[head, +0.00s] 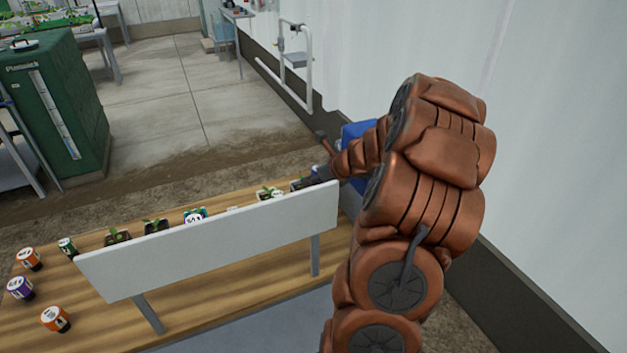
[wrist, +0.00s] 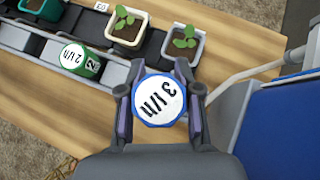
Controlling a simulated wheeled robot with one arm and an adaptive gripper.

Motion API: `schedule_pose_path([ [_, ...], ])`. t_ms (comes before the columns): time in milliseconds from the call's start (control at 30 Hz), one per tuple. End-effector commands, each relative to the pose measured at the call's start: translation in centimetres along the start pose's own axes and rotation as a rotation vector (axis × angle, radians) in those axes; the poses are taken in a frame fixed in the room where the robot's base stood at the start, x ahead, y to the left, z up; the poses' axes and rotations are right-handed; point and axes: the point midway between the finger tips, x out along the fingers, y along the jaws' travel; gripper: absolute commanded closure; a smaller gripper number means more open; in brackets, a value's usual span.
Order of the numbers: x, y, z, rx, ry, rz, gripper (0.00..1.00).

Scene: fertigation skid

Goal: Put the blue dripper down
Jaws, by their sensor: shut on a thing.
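The blue dripper (wrist: 158,99) shows in the wrist view as a round piece with a blue rim and a white top face marked "3 l/h". My gripper (wrist: 158,100) is shut on it, with one dark finger on each side. In the wrist view it appears over the wooden bench, beside the edge of a grey rail; I cannot tell whether it touches anything below.
A green "2 l/h" dripper (wrist: 80,60) lies in the grey rail, near potted seedlings (wrist: 127,28). A white panel (head: 210,243) stands along the bench (head: 185,310). Orange (head: 56,319) and purple (head: 20,288) drippers are at its left. A blue box (wrist: 285,120) is right.

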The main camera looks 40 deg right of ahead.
Motion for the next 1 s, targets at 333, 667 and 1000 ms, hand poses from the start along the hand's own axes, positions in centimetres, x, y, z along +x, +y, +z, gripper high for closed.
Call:
schedule_pose_path([
  [333,1.6,-0.2,-0.2,0.004,-0.003,0.003,0.95],
  [667,3.0,-0.3,-1.9,0.002,-0.002,0.001,0.95],
  [1000,3.1,-0.3,-2.1,0.0,-0.001,-0.001,0.95],
])
